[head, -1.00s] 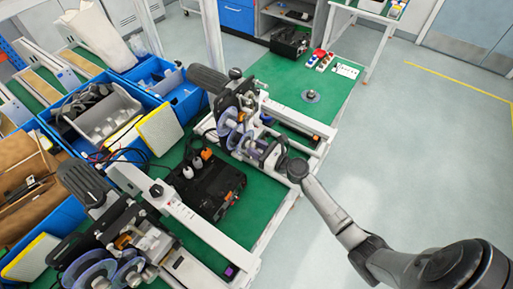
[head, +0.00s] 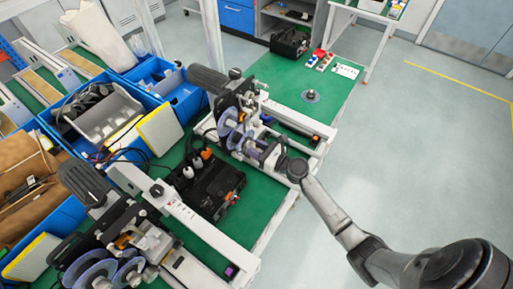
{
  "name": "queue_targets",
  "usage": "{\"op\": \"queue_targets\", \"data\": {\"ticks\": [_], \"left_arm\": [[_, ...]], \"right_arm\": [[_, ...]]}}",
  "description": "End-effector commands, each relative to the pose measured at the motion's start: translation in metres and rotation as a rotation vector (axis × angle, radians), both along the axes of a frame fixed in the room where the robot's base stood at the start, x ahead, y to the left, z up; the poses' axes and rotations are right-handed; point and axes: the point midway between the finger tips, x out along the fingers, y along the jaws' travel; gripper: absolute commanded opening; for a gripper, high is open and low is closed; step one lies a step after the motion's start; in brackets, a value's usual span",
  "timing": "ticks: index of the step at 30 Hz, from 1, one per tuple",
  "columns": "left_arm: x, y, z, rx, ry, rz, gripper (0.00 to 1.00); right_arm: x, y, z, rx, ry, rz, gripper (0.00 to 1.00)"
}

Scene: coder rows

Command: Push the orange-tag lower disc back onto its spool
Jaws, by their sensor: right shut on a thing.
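The orange-tag machine is the far one, with a small orange tag (head: 316,138) on its white rail. Translucent bluish discs, an upper one (head: 228,122) and a lower one (head: 236,138), show on its front side. My right gripper (head: 271,155) is at the machine's lower right front, shut on what looks like the lower disc's outer part. The small size and the gripper itself hide the exact grip and the gap between disc and spool. My left gripper is not in view.
A second machine with a purple tag (head: 230,271) and clear discs (head: 90,275) stands in front left. A black box (head: 211,187) lies between the machines. Blue bins (head: 178,90) line the left. A small round part (head: 311,96) lies on the green mat. The right floor is free.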

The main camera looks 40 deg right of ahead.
Motion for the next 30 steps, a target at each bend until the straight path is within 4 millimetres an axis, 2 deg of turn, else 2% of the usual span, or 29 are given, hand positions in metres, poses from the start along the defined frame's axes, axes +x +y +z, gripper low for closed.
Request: {"op": "queue_targets", "data": {"ticks": [29, 30], "left_arm": [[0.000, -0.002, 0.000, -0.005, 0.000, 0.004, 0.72], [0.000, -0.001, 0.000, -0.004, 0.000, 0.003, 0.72]], "right_arm": [[0.010, 0.003, -0.001, 0.001, 0.001, 0.000, 0.02], [0.010, 0.003, -0.001, 0.001, 0.001, 0.000, 0.38]]}}
